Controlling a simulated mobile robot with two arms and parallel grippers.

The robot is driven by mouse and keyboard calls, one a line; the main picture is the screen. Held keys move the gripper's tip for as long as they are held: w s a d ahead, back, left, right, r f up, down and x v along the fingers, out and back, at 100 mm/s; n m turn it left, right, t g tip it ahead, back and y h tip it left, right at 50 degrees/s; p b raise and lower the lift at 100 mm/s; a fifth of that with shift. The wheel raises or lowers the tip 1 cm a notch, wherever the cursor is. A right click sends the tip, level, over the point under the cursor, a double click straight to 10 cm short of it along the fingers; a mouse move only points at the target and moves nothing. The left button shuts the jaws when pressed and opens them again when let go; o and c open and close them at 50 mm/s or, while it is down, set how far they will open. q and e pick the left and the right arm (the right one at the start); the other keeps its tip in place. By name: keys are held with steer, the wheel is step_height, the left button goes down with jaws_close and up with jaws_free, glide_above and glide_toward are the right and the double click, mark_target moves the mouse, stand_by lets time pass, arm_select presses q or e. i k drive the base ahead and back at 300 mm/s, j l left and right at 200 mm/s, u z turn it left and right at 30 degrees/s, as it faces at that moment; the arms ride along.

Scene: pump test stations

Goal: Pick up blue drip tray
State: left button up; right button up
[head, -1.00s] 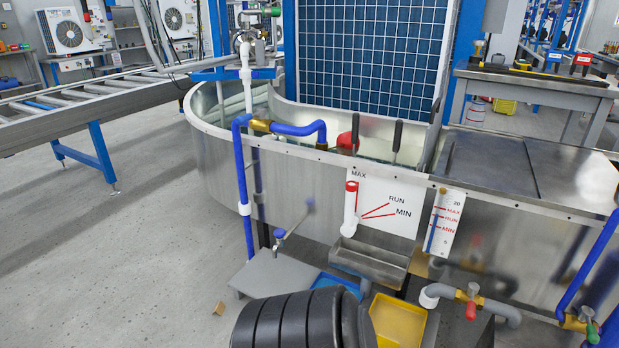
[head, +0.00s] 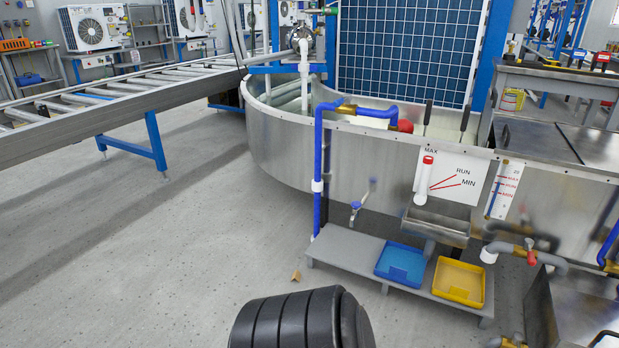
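The blue drip tray (head: 401,263) is a shallow square tray lying flat on a low grey shelf (head: 342,252) in front of the metal tank. It looks empty and nothing covers it. A yellow tray (head: 459,281) lies just to its right on the same shelf, with a small gap between them. Neither of my grippers shows in the head view.
The curved metal tank (head: 300,160) stands behind the shelf. A metal trough (head: 436,226) juts out above and behind the trays. A blue vertical pipe (head: 318,180) rises at the shelf's left end. A small brown block (head: 296,275) lies on the floor. The floor at left is clear.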

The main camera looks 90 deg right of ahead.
mark_target(401, 264)
steer(key=i+l+z, duration=0.15)
steer(key=i+z, duration=0.6)
steer(key=i+j+z, duration=0.2)
steer(key=i+z, duration=0.2)
steer(key=i+j+z, duration=0.35)
steer(key=i, duration=0.15)
steer(key=i+l+z, duration=0.25)
steer(key=z, duration=0.2)
steer(key=i+l+z, duration=0.2)
steer(key=z, duration=0.25)
steer(key=i+z, duration=0.65)
steer(key=z, duration=0.2)
steer(key=i+j+z, duration=0.15)
steer(key=i+z, duration=0.15)
steer(key=z, duration=0.15)
steer(key=i+j+z, duration=0.2)
steer(key=z, duration=0.25)
steer(key=i+z, duration=0.3)
steer(key=i+j+z, duration=0.15)
steer(key=i+z, duration=0.2)
steer(key=i, duration=0.1)
